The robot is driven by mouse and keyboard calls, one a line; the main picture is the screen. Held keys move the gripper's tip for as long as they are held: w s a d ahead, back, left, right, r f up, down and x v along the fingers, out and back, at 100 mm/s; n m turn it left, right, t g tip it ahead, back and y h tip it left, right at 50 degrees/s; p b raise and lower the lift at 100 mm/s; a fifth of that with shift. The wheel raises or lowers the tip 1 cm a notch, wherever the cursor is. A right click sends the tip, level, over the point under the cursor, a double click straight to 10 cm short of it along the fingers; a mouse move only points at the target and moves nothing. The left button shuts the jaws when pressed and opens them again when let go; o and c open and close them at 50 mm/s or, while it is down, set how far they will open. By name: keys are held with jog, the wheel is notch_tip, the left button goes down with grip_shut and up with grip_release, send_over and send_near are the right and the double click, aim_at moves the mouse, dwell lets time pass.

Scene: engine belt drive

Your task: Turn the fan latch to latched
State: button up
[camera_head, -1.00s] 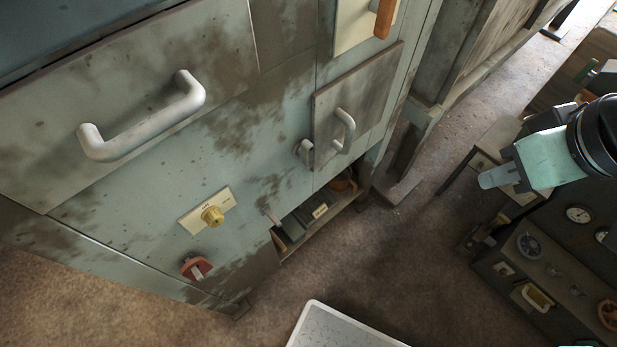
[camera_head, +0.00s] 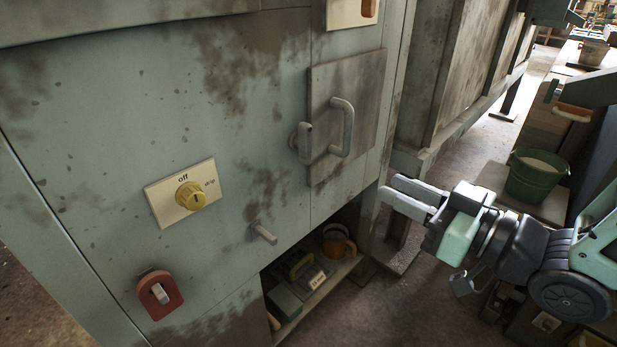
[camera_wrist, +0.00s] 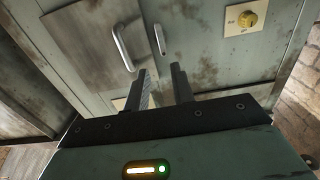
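No label naming the fan latch is legible. A grey lever-like handle (camera_head: 301,141) sits on the cabinet face at the left edge of a small stained door (camera_head: 362,82); it may be the latch. A U-shaped pull (camera_head: 341,128) is on that door. In the wrist view the lever-like handle (camera_wrist: 160,40) and the pull (camera_wrist: 122,47) lie beyond the fingertips. My gripper (camera_head: 402,193) is to the right of and below the door, apart from the cabinet. In the wrist view my gripper (camera_wrist: 161,78) has its fingers apart with nothing between them.
A yellow knob (camera_head: 191,196) on an "off" plate, a red switch (camera_head: 160,294) and a small peg (camera_head: 264,233) are on the cabinet front. An open lower shelf (camera_head: 318,295) holds several items. A green bucket (camera_head: 537,175) stands at the right. Space before the door is clear.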

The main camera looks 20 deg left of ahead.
aim_at(310, 148)
jog(key=b+x, duration=0.1)
jog(key=x, duration=1.6)
jog(key=shift+a, duration=0.15)
grip_shut()
